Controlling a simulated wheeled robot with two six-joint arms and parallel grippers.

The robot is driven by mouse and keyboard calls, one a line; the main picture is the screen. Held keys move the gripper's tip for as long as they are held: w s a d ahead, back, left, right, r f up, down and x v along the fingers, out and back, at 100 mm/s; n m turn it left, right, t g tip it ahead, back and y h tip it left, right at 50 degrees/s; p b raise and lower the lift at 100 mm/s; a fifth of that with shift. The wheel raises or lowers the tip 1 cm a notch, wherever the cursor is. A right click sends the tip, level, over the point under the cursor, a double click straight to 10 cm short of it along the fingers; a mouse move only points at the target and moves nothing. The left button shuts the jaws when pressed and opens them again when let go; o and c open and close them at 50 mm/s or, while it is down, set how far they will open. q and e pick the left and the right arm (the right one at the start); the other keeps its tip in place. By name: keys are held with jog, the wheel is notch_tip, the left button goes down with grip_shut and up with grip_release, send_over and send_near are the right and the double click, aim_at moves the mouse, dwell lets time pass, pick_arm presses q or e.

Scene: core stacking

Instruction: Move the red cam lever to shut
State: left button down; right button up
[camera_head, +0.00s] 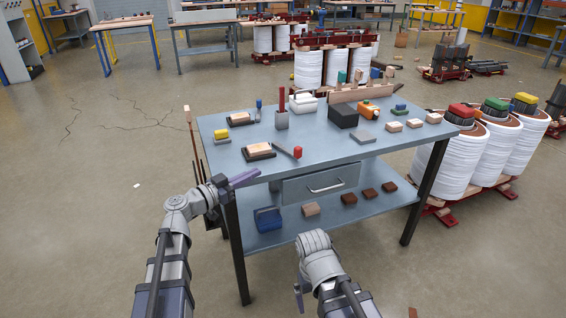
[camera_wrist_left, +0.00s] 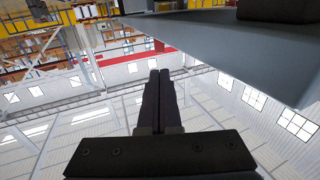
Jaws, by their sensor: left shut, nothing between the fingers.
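A dark lever (camera_head: 284,149) with a red knob (camera_head: 298,152) lies near the front edge of the blue-grey table (camera_head: 330,156), to the right of a wooden block on a dark base (camera_head: 258,152). A tall red bar (camera_head: 282,99) stands upright in a grey block (camera_head: 281,120) further back. I cannot tell for sure which of these is the cam lever. My left gripper (camera_head: 257,171) is shut and empty at the table's front left corner, apart from both. Its closed fingers show in the left wrist view (camera_wrist_left: 158,76). My right gripper (camera_head: 299,294) is low in front of the table; its fingers are too small to judge.
The tabletop also holds a black box (camera_head: 343,115), an orange device (camera_head: 369,110) and several small blocks. White coils (camera_head: 445,156) stand at right.

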aim_at(295, 154)
pick_arm(q)
jog(key=x, duration=1.4)
jog(key=shift+d+f, duration=0.1)
jog(key=shift+s+d, duration=0.1)
